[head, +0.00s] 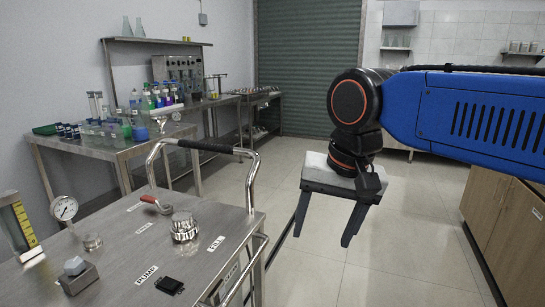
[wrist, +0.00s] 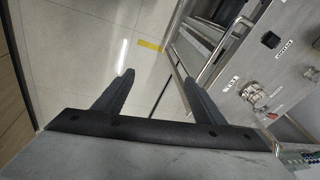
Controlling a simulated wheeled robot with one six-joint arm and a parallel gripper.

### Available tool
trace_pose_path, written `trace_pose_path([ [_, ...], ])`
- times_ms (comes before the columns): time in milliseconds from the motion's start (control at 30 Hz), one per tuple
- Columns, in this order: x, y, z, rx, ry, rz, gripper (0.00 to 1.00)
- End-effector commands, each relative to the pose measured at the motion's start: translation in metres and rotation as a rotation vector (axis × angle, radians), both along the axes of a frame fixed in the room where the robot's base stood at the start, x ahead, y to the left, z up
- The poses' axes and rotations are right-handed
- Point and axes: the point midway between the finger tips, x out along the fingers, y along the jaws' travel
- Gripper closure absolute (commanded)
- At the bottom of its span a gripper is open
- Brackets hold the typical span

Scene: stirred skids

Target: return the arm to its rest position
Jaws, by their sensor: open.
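My gripper (head: 324,225) hangs over the floor to the right of the steel skid table (head: 120,250) in the head view. Its two dark fingers point down and stand apart, with nothing between them. The wrist view also shows my gripper (wrist: 160,92) with both fingers spread over bare floor tiles. My blue arm comes in from the right edge of the head view. The gripper touches nothing that I can see.
The skid carries a round metal knob (head: 184,228), a red-handled valve (head: 156,204), a gauge (head: 64,208) and a bent rail with a black grip (head: 205,147). A wooden cabinet (head: 505,225) stands at the right. Open floor (head: 400,250) lies between. Benches with bottles line the left wall.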

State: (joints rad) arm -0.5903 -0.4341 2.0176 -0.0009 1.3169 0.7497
Motion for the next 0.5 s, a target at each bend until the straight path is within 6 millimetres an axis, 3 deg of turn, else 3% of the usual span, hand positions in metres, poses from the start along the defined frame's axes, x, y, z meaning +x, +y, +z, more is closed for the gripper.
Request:
trace_pose_path([
  [100,-0.002,-0.037,-0.022,-0.01,-0.034,0.009,0.36],
  [500,-0.031,-0.137,-0.102,-0.083,-0.149,0.073,0.36],
])
